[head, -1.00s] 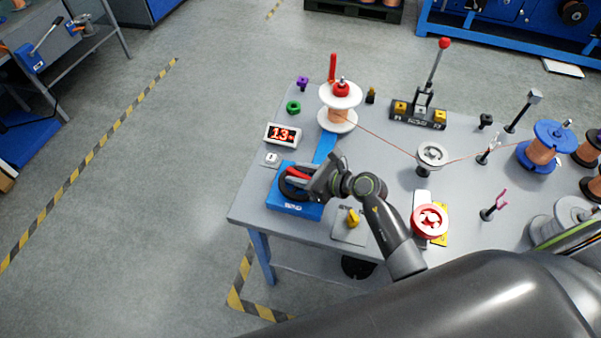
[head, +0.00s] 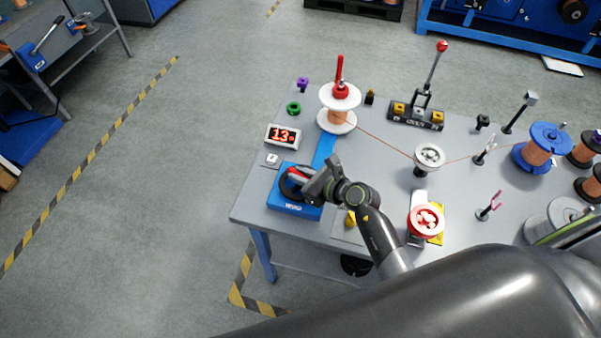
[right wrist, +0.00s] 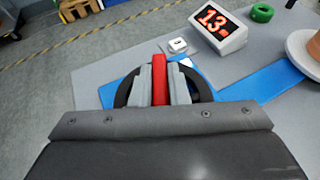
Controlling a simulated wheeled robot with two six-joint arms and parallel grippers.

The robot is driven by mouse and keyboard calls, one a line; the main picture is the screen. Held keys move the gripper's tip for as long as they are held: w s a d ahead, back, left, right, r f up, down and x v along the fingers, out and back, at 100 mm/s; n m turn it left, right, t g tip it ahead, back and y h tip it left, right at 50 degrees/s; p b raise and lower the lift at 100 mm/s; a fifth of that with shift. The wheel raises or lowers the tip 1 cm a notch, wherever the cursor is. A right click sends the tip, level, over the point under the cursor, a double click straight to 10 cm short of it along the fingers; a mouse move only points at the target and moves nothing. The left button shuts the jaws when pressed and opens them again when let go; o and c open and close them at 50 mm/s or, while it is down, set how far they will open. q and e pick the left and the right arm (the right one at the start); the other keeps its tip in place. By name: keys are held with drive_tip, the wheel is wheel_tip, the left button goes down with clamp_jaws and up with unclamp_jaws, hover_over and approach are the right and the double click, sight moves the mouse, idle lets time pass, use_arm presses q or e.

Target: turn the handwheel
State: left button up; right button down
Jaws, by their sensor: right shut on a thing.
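The handwheel (head: 287,186) is a black ring with a red part, set on a blue base (head: 291,208) at the table's near left corner. In the right wrist view the black ring (right wrist: 123,93) shows on both sides of my fingers. My right gripper (head: 299,176) is at the wheel, its grey fingers closed on the red bar (right wrist: 159,80), which stands between them. The gripper body hides the near part of the wheel. My left gripper is not in view.
A display (head: 282,136) reading 13 and a small white switch box (head: 271,160) stand beside the base. A blue strip leads to a white-flanged copper spool (head: 338,115) with a red handle on top. A wire runs to a grey pulley (head: 429,157). A red pulley (head: 425,222) is farther right.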

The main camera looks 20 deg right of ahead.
drive_tip(key=c, duration=1.4)
unclamp_jaws()
drive_tip(key=b+v, duration=0.1)
drive_tip(key=v, duration=1.6)
drive_tip(key=shift+s+b, duration=0.25)
drive_tip(key=shift+b, duration=0.05)
drive_tip(key=shift+d, duration=0.15)
drive_tip(key=shift+s+f, duration=0.1)
